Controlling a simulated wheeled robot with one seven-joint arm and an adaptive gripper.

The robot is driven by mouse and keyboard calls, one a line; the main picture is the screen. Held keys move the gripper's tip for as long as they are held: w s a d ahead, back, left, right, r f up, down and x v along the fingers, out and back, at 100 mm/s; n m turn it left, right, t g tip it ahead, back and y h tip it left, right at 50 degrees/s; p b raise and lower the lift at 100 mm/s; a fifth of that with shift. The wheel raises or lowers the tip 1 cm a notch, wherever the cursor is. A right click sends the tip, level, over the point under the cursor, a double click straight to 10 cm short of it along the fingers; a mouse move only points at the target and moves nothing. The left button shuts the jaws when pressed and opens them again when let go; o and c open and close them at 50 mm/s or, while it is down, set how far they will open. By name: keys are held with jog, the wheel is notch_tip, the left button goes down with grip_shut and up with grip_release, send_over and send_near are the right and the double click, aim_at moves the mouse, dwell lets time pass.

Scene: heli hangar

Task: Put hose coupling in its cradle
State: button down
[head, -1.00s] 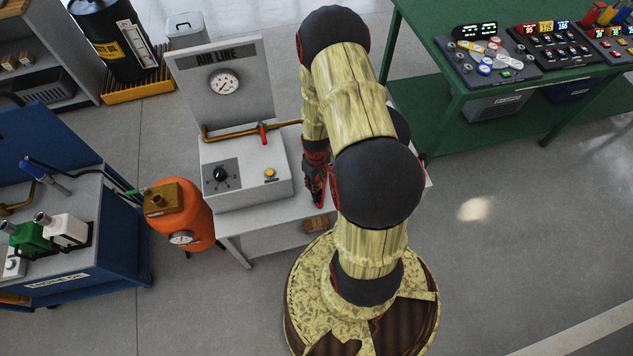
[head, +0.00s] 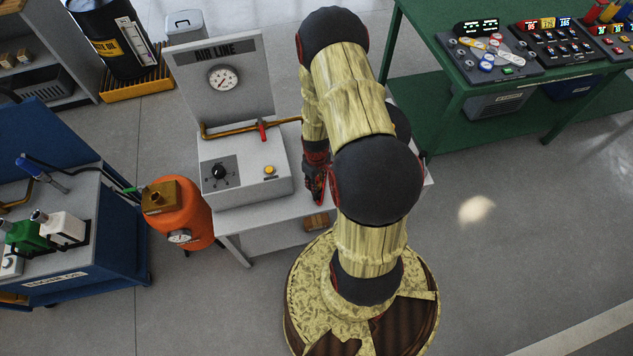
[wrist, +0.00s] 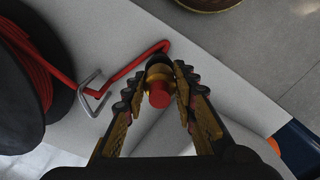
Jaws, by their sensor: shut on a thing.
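The hose coupling (wrist: 158,86), brass with a red end, is between the fingertips of my gripper (wrist: 160,80) in the wrist view. The fingers are shut on it, above a pale grey surface. A bent grey wire bracket (wrist: 92,92) lies to its left, with a red hose (wrist: 135,68) at it; I cannot tell whether this is the cradle. In the head view my gripper (head: 316,190) is at the right side of the air line unit (head: 240,180), and my arm hides the coupling and the reel.
A black reel of red hose (wrist: 25,80) stands left in the wrist view. In the head view an orange tank (head: 190,220) and a blue cart (head: 110,240) stand left of the bench. A green table (head: 440,110) is at the back right. Open floor lies at the right.

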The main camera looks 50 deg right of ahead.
jog(key=shift+f+b, duration=0.55)
jog(key=shift+f, duration=0.3)
jog(key=c, duration=1.5)
grip_release()
jog(key=o, duration=0.4)
jog(key=shift+o, duration=1.1)
jog(key=shift+r, duration=0.15)
jog(key=shift+r+p, duration=4.05)
jog(key=shift+r, duration=1.35)
